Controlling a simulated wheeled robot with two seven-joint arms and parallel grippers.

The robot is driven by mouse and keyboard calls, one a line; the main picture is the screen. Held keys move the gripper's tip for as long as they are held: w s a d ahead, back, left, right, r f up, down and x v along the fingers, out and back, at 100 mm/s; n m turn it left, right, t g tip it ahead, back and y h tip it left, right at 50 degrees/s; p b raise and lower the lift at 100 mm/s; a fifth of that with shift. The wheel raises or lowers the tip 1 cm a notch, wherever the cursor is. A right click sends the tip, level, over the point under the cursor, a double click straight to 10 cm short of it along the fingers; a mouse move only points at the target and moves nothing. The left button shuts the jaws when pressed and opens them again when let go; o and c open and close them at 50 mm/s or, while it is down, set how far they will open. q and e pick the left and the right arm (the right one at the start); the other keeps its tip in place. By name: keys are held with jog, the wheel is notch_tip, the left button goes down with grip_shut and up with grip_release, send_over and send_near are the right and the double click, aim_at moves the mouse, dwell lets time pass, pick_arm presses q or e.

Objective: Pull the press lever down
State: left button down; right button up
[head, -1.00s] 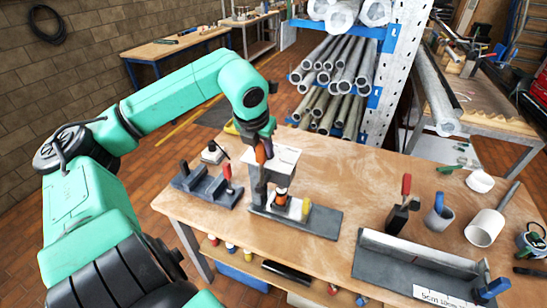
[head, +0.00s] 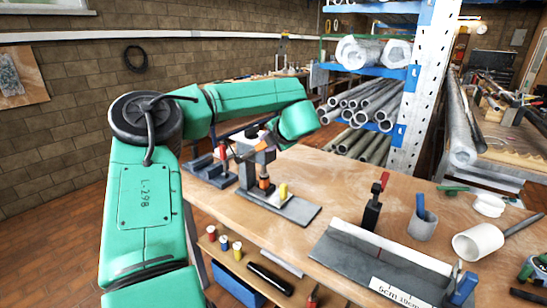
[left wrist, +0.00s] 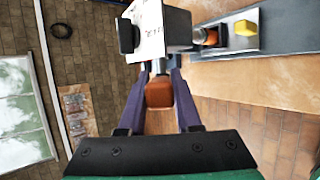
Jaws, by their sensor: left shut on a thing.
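The press (head: 257,158) is a dark post with a white-labelled head on a grey base plate (head: 298,212) on the wooden bench. An orange-and-black part (head: 264,183) sits under its head, and a yellow block (head: 283,191) stands beside it on the plate. My left gripper (left wrist: 158,95) is closed around the orange-brown grip of the press lever (left wrist: 158,92), between its two purple fingers. In the head view the left hand comes to the press head from its right, and the fingers are small there. The labelled head (left wrist: 160,28) lies just beyond the grip.
A dark fixture with a red handle (head: 222,153) stands left of the press. A red-handled clamp (head: 375,202), a grey cup (head: 422,225), a white pipe piece (head: 478,243) and an angled metal fixture (head: 380,255) are to the right. A pipe rack (head: 400,110) rises behind.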

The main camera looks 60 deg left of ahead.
pick_arm(q)
jog(key=shift+w+d+f+y+b, duration=0.15)
jog(key=shift+d+f+y+b, duration=0.15)
jog(key=shift+f+b, duration=0.4)
jog(key=shift+r+y+b, duration=0.1)
jog(key=shift+y+b, duration=0.2)
jog(key=shift+b, duration=0.15)
pick_arm(e)
notch_tip(320, 180, down, 4)
jog(key=shift+r, duration=0.2)
pick_arm(q)
jog(key=shift+d, duration=0.1)
pick_arm(e)
jog(key=shift+w+d, duration=0.1)
jog(key=shift+d, duration=0.1)
pick_arm(q)
jog(key=c, duration=0.6)
grip_release()
pick_arm(e)
jog(key=shift+d, duration=0.15)
